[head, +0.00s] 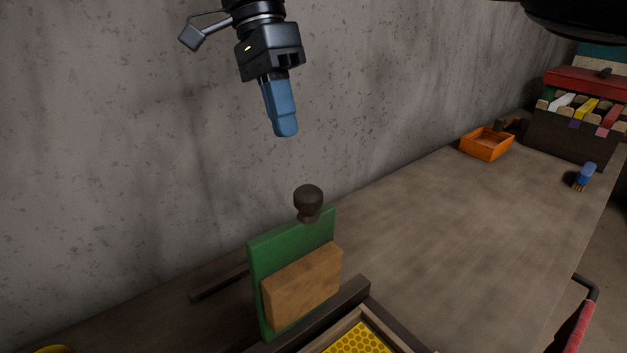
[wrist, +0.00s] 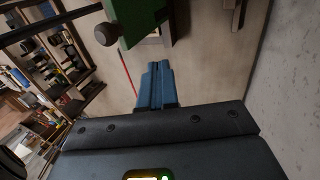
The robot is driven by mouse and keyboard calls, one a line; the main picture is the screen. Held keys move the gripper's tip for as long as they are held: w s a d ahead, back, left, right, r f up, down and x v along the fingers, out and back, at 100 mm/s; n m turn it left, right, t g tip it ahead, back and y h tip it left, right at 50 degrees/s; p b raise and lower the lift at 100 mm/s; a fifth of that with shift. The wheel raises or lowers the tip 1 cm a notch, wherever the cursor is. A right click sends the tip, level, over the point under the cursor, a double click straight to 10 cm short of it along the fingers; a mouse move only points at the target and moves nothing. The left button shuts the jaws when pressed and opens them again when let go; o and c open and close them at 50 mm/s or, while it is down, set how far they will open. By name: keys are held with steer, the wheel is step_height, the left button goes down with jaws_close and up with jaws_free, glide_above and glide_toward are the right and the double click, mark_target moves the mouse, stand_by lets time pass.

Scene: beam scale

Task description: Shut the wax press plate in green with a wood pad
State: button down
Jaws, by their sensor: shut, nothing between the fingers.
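The green press plate (head: 262,256) stands raised, close to upright, at the lower middle of the head view. A wood pad (head: 304,287) is on its near face, and a dark round knob (head: 308,198) is at its top edge. The plate also shows at the top of the wrist view (wrist: 148,18), with its knob (wrist: 106,34) at left. A yellow honeycomb-patterned sheet (head: 358,341) lies in a wooden frame in front of the plate, cut off by the picture's bottom. My gripper (head: 286,133), with blue fingers, is shut and empty above the plate, apart from it. The fingers show together in the wrist view (wrist: 157,72).
An orange tray (head: 487,146), a dark box of coloured files (head: 574,129) and a small blue brush (head: 586,175) stand at the far right of the bench. The bench middle (head: 450,225) is clear. A concrete wall (head: 130,130) rises behind.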

mark_target(315, 190)
steer(key=shift+s+d+f+p, duration=0.1)
steer(key=shift+s+d+f, duration=0.55)
steer(key=shift+s+f, duration=0.55)
steer(key=shift+s+d+f+p, duration=0.15)
steer(key=shift+s+d+f, duration=0.55)
steer(key=shift+f, duration=0.8)
steer(key=shift+s+d+f+p, duration=0.1)
steer(key=shift+s+d+f, duration=0.5)
steer(key=shift+s+f, duration=0.6)
steer(key=shift+w+f, duration=0.15)
